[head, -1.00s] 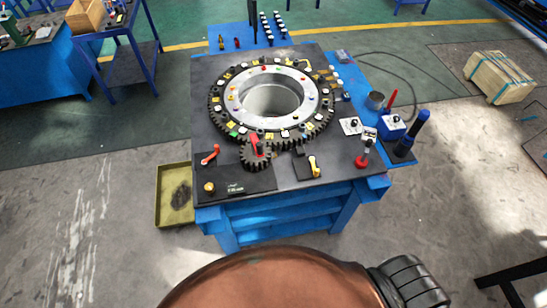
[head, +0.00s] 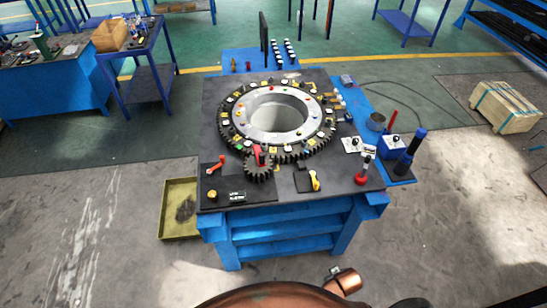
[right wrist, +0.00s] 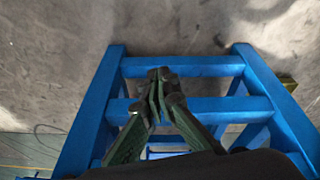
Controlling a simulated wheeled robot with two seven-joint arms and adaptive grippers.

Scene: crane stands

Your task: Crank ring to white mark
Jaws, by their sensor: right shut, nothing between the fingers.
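The toothed ring (head: 312,140) lies flat on the dark top of a blue stand in the head view. Its rim carries several white, yellow, green and dark pieces; I cannot tell which is the white mark. A small dark pinion gear (head: 259,174) with a red crank handle (head: 258,155) sits at the ring's near edge. A red lever (head: 217,164) and a brass knob (head: 212,195) are to its left. My right gripper (right wrist: 160,82) is shut and empty in the right wrist view, in front of the stand's blue frame (right wrist: 251,90). My left gripper is not in view.
A small yellow lever (head: 315,181) and a red-based post (head: 362,176) stand right of the pinion. An olive tray (head: 178,209) is left of the stand. Front floor is open.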

